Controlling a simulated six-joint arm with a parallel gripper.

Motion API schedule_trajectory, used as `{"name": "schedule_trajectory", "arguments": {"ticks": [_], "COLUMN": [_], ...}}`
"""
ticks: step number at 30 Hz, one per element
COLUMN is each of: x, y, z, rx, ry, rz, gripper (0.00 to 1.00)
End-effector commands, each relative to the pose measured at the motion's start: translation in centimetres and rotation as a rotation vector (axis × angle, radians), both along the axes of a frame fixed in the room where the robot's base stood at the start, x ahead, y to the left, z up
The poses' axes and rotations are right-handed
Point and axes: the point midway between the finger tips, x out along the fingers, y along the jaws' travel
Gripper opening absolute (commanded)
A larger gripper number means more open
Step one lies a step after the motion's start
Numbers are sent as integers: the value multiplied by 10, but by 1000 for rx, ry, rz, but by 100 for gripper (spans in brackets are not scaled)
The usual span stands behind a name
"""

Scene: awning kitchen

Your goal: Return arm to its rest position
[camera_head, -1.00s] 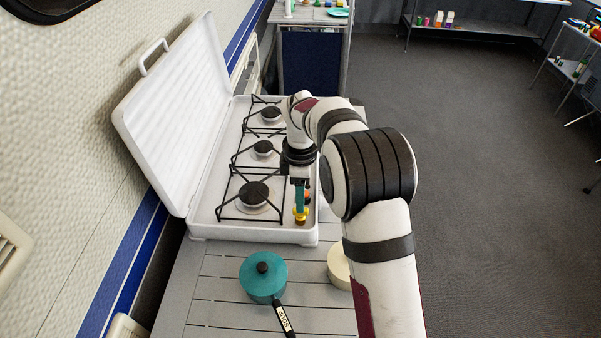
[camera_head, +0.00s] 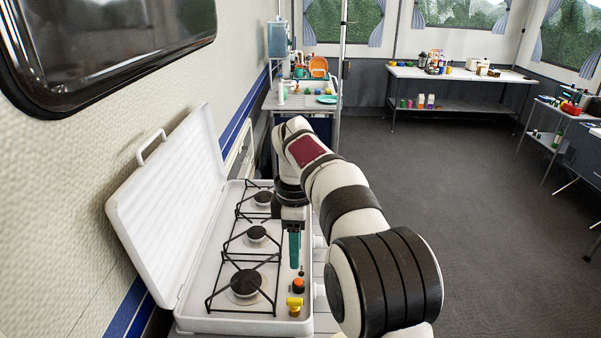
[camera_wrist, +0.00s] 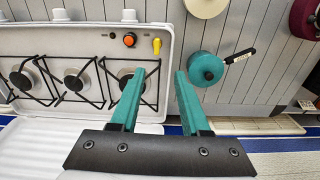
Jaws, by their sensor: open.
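My gripper (camera_head: 294,262) hangs pointing down above the right side of the white stove (camera_head: 250,327), near its knobs. In the wrist view its two teal fingers (camera_wrist: 159,80) are apart with nothing between them. A yellow knob (camera_head: 295,303) and an orange knob (camera_head: 298,286) are on the stove's right edge, apart from the fingers. The wrist view also shows the yellow knob (camera_wrist: 157,46) and the orange knob (camera_wrist: 129,39). My arm reaches forward from the lower right, bent at the elbow.
The stove's raised lid (camera_head: 170,215) stands at the left, by the wall. A teal lidded pot (camera_wrist: 207,67) and a cream round thing (camera_wrist: 205,5) sit on the slatted table (camera_wrist: 245,70). A far counter (camera_head: 300,103) holds dishes. The floor (camera_head: 450,190) at right is clear.

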Motion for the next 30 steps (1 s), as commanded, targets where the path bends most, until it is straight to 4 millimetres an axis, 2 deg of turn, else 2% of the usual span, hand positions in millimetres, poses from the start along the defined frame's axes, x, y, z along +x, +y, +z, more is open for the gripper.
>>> {"name": "schedule_trajectory", "arguments": {"ticks": [2, 5, 6, 9, 12, 13, 15, 18, 30], "x": [-28, -103, -138, -223, -285, -298, -319, -330, -330], "y": [-18, -51, -62, -80, -87, -87, -88, -88, -87], "z": [17, 36, 37, 22, -4, -11, -23, -31, -31], "rx": [15, 44, 56, 74, 81, 82, 80, 77, 74], "ry": [4, 30, 46, 91, 134, 144, 163, 173, 175], "rz": [-193, -660, -869, -1353, -1724, -1804, -1937, -2011, -2011], "gripper": [46, 46, 46, 46, 46, 46, 46, 46, 46]}}
